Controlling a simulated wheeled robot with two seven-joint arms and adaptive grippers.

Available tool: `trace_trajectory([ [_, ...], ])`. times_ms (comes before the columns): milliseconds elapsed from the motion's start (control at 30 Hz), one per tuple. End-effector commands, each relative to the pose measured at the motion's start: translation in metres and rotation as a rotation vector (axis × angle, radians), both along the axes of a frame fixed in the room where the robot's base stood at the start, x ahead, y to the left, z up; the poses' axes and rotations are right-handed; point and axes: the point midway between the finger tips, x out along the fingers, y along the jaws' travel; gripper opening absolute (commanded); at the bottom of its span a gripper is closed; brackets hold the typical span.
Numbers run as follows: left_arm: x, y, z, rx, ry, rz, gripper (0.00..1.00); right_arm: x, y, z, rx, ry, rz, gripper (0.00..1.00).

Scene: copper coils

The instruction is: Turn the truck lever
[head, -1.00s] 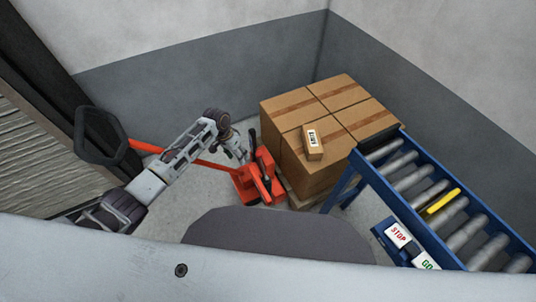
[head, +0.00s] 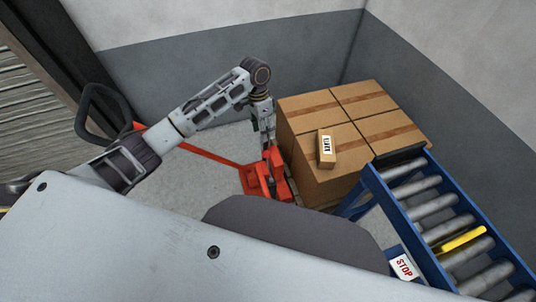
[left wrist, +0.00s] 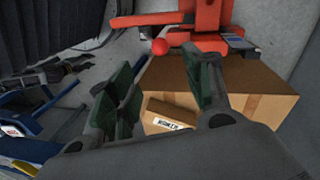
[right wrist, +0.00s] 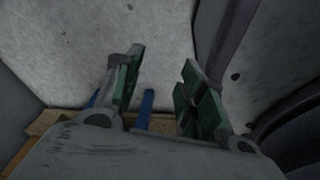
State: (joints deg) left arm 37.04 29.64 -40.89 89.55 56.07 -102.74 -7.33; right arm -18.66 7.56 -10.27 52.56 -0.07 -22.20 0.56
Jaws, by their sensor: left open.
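The red pallet truck (head: 255,178) stands by the stack of boxes, its long red bar running up left to a black loop handle (head: 84,106). My left gripper (head: 268,140) hangs over the truck's body, close to the boxes. In the left wrist view the gripper (left wrist: 165,85) is open and empty. A red ball knob (left wrist: 160,46), which looks like the lever's end, shows just beyond the fingertips, apart from them. The red truck body (left wrist: 200,18) is behind it. My right gripper (right wrist: 158,80) is open and empty, seen only in its own wrist view.
Brown boxes (head: 300,165) stand right beside my left gripper, with a small labelled box (head: 326,148) on top. A blue roller conveyor (head: 375,185) with a STOP sign (head: 404,267) is at the right. Grey walls close in behind; bare floor (head: 190,178) lies left of the truck.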

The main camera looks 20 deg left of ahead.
Motion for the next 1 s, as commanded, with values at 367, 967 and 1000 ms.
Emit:
trace_trajectory([
  [367,-0.002,-0.002,-0.014,-0.001,0.000,0.001,0.51,0.004,0.002,0.000,0.002,-0.004,0.000,0.40],
  [967,-0.013,-0.012,-0.088,0.000,0.002,0.001,0.51,0.025,0.012,0.003,0.012,-0.024,-0.002,0.40],
  [1000,-0.013,-0.013,-0.093,-0.001,0.001,0.001,0.51,0.027,0.013,0.004,0.013,-0.026,-0.002,0.40],
])
